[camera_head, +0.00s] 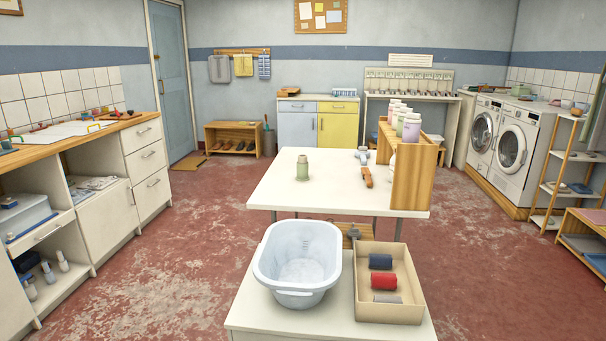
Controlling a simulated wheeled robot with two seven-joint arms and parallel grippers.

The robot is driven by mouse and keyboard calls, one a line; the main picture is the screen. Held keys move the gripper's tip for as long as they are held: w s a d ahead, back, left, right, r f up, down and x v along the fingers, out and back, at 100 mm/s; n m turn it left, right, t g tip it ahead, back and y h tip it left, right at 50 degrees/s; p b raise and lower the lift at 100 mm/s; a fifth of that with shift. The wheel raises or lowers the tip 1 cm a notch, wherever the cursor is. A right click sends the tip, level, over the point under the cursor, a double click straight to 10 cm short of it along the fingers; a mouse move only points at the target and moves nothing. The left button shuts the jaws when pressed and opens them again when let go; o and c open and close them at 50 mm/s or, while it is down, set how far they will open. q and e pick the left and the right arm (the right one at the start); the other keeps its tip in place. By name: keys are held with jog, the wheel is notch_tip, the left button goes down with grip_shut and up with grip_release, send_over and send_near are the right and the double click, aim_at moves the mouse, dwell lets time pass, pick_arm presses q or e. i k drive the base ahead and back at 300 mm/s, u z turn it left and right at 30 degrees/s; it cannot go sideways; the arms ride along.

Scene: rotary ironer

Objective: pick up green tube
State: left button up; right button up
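A small pale green tube-like container (303,168) stands upright on the white table (268,191), left of the middle. Nothing touches it. Several tubes (411,127) with pale green and pinkish parts stand in a row on top of the wooden rack (414,183) at the table's right side. Neither of my grippers shows in the head view.
A grey-and-orange tool (366,177) lies near the rack. In front, a white stand (300,325) holds a pale blue basin (298,293) and a tan box (416,300) with dark blue, red and grey rolls. The table is clear around the green container. Open red floor lies left of it.

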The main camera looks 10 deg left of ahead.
aim_at(302, 169)
jog(key=z, duration=0.1)
jog(key=k, duration=0.5)
jog(key=u, duration=1.4)
jog(key=i, duration=4.7)
jog(key=z, duration=0.8)
jog(key=i, duration=1.9)
jog(key=z, duration=3.35)
